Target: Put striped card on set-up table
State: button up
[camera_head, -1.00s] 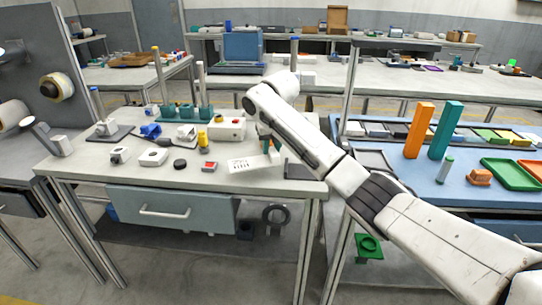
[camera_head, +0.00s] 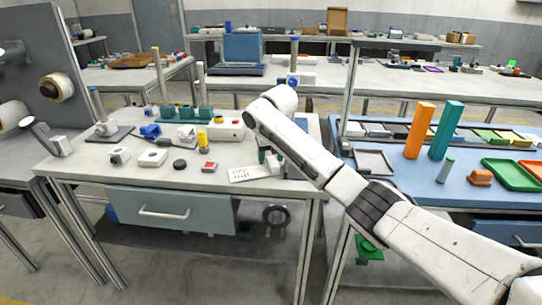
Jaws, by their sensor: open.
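A flat white card with dark marks (camera_head: 243,175) lies near the front right edge of the left worktable (camera_head: 210,185). I cannot make out whether those marks are stripes, or which table is the set-up table. My gripper (camera_head: 268,157) is open, pointing down just above and behind the card's right end. The forearm partly hides the gripper and the table's right end. I cannot tell whether the fingers touch the card.
A red-topped block (camera_head: 209,167), a black disc (camera_head: 180,165) and white fixtures (camera_head: 152,157) stand left of the card. A yellow-topped cylinder (camera_head: 202,140) stands behind. The blue table (camera_head: 400,195) at right carries tall orange (camera_head: 419,130) and teal (camera_head: 446,130) blocks and green trays (camera_head: 510,174).

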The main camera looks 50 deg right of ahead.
jog(key=shift+r, duration=0.1)
jog(key=p+v, duration=0.1)
jog(key=v, duration=1.1)
